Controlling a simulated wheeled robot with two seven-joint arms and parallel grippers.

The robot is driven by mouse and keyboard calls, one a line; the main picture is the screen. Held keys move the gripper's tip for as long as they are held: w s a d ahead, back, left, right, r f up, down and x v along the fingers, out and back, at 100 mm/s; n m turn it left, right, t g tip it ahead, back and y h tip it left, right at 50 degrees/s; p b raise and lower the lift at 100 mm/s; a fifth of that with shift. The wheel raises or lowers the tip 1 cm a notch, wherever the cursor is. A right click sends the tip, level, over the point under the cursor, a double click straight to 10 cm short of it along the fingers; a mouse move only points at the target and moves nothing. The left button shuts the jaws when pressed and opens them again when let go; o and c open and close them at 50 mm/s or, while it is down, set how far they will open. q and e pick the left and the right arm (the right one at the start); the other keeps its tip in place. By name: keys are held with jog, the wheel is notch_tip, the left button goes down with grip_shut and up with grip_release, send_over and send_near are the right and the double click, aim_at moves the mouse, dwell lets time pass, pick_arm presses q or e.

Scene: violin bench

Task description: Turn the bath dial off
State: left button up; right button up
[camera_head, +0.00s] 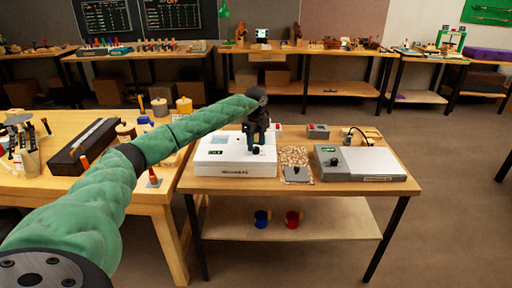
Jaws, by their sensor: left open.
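A white box-shaped unit (208,168), which looks like the bath, stands on the left of the small wooden table. Its front has a small green display (216,153) and a dark round dial (256,150) at the right. My left arm reaches in from the left, and my left gripper (256,141) is open, pointing down just above or at the dial. At this size I cannot tell whether the fingers touch the dial or which way the dial points. My right gripper is not in view.
Right of the white unit are a granular brown mat (295,156), a small grey box (296,174) and a grey unit (372,162) with its own display and knob. Blue (261,218) and red (292,219) mugs stand on the lower shelf. A cluttered bench (60,185) is at left.

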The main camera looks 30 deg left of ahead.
aim_at(256, 148)
pick_arm(q)
notch_tip(256, 148, up, 5)
jog(key=shift+f+b, duration=0.1)
jog(key=shift+b, duration=0.4)
jog(key=shift+r, duration=0.65)
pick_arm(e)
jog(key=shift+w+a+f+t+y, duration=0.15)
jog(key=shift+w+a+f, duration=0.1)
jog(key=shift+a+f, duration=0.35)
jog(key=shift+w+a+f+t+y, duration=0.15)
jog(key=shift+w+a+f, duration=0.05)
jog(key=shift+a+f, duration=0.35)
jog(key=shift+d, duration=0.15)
